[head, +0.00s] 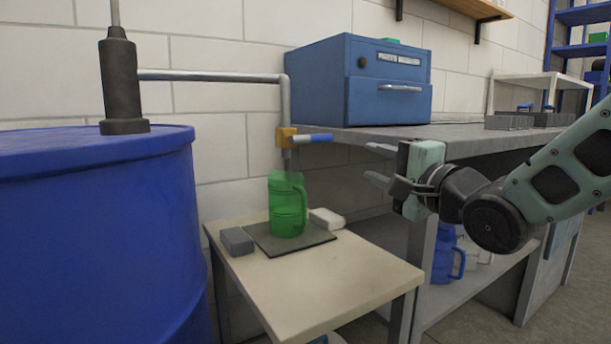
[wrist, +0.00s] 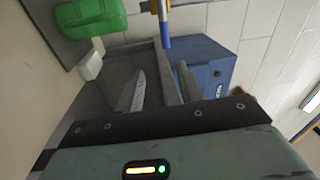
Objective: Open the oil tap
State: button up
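The oil tap (head: 286,138) is a brass-coloured valve at the end of a grey pipe that comes from the blue drum. Its lever (head: 320,138) has a blue grip and points sideways to the right, roughly level. In the wrist view the blue lever (wrist: 165,26) shows at the top, beyond the fingers. A green translucent jug (head: 287,208) stands below the tap. My gripper (head: 368,160) is open and empty, to the right of the lever and slightly lower, apart from it. Its two spread fingers also show in the wrist view (wrist: 160,72).
A blue drum (head: 95,230) with a pump stands left. The jug is on a dark mat (head: 262,245) on a small table (head: 300,290), with a grey block (head: 237,241) and a white block (head: 327,219). A workbench (head: 460,137) carrying a blue box (head: 350,85) is behind my gripper.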

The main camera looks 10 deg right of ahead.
aim_at(325, 139)
jog(key=shift+m+t+y, duration=0.3)
jog(key=shift+m+t, duration=0.1)
jog(key=p+x, duration=0.5)
jog(key=x, duration=1.2)
jog(key=shift+w+d+f, duration=0.1)
jog(key=shift+w, duration=0.15)
grip_shut()
